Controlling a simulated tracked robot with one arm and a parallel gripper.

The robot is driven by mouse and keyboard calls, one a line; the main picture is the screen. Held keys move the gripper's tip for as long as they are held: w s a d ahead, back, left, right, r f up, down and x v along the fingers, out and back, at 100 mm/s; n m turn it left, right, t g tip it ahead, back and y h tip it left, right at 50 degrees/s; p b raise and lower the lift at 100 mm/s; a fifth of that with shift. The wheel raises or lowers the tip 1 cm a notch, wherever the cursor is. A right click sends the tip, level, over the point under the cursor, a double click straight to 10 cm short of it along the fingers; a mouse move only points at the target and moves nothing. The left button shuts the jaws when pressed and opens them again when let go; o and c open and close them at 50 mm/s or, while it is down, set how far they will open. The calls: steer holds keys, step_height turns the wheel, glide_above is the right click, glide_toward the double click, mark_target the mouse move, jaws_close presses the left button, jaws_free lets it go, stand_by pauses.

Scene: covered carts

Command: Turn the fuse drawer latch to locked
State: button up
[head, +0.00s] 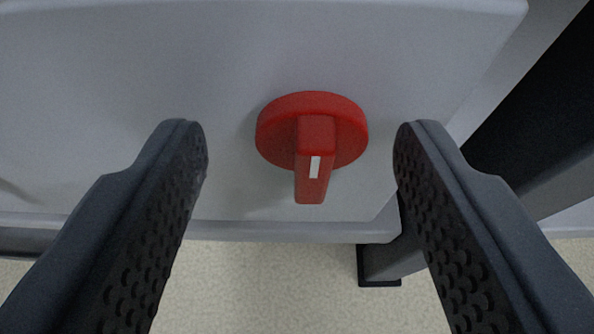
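The latch (313,140) is a red round knob with a raised grip bar and a white mark on it. It sits on a light grey panel (130,90), near the panel's lower right. The bar runs up and down in the picture, with the white mark toward the bottom. My gripper (298,140) is open, with one dark textured finger to the left of the knob and one to the right. Neither finger appears to touch the knob. I see no lettering for locked or unlocked.
A dark frame post (545,110) stands close at the right, behind my right finger. A dark foot or bracket (378,268) shows below the panel's lower edge. The speckled beige floor (270,285) below is clear. A dark part at the far left edge is cut off.

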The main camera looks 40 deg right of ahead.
steer(key=shift+s, duration=0.1)
steer(key=p+v, duration=0.3)
steer(key=v, duration=1)
steer(key=shift+s+a+p, duration=0.2)
steer(key=shift+a+p, duration=0.05)
steer(key=shift+p, duration=0.05)
